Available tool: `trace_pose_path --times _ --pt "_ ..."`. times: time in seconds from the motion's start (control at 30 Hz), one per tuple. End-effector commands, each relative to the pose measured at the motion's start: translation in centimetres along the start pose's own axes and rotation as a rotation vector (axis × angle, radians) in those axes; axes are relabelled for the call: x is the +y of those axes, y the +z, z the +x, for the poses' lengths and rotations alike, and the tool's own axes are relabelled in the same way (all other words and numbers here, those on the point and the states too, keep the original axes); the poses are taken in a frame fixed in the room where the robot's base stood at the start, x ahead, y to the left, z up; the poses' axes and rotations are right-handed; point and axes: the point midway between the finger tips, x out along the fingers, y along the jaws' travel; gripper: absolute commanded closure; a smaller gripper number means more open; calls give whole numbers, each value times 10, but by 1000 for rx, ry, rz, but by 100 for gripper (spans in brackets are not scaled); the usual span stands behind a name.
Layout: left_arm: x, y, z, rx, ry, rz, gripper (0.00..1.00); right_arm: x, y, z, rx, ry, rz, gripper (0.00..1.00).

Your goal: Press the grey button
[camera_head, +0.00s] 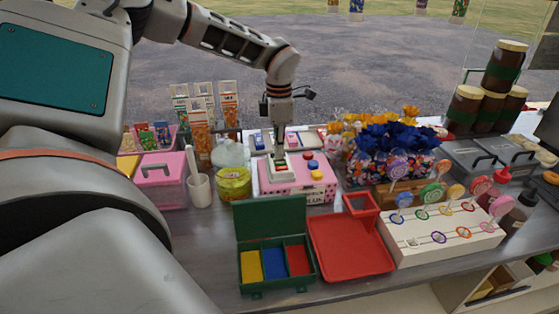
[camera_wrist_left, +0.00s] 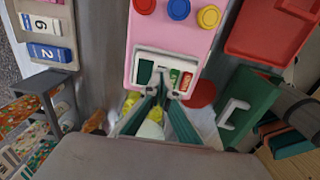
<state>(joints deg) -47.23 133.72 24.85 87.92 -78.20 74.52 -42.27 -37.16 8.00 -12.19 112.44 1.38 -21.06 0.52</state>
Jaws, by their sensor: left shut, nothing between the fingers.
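A pink box (camera_head: 290,187) stands on the counter. A white panel (camera_wrist_left: 140,58) with small coloured pieces, two of them green and red, is set in its top. My left gripper (camera_head: 280,158) points down over this panel, its fingers shut and empty. In the left wrist view the fingertips (camera_wrist_left: 162,78) overlap the panel; I cannot tell whether they touch it. No grey button can be made out; the fingers hide part of the panel. Red (camera_head: 312,164), blue (camera_head: 307,154) and yellow (camera_head: 317,174) round buttons sit beside the panel. My right gripper is not in view.
A green open case (camera_head: 277,216) and a red tray (camera_head: 345,255) lie in front of the pink box. A yellow-green jar (camera_head: 233,184) and a white mortar-like cup (camera_head: 200,190) stand left. A lollipop stand (camera_head: 425,243) and flowers (camera_head: 375,138) are right.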

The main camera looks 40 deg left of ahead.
Motion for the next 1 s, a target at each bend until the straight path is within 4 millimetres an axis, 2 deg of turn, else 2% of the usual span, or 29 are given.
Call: trace_pose_path --times 0.2,0.37,1.0 --pt "0 0 4 0 0 0 100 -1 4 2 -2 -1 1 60" --pt "0 0 0 0 1 0 100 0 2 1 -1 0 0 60" --pt "1 0 -57 0 2 0 100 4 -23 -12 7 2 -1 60"
